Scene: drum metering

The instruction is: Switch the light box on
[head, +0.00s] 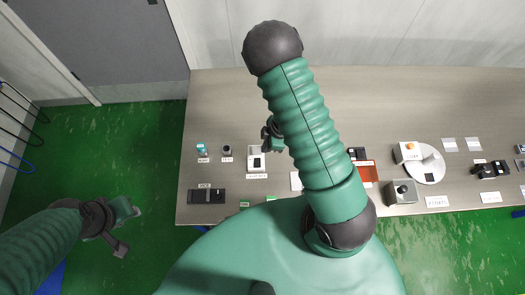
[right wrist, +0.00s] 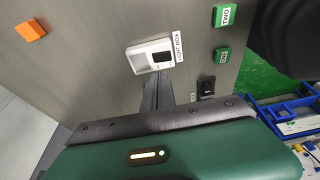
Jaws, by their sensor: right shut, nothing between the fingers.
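The light box (head: 257,161) is a small white unit with a dark square, near the left part of the table. Its label (head: 257,176) lies in front of it. In the right wrist view the light box (right wrist: 150,56) shows a dark square panel and a pale recessed part, beside a tag reading LIGHT BOX (right wrist: 178,47). My right gripper (head: 267,141) is shut and empty, just behind the light box in the head view. Its fingertips (right wrist: 153,78) show close to the box's edge; whether they touch it is unclear. My left gripper (head: 128,228) hangs over the floor, away from the table.
A black device (head: 207,196) lies at the table's front left. Two small items (head: 202,148) (head: 227,150) stand left of the light box. A white turntable (head: 426,168) stands further right.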

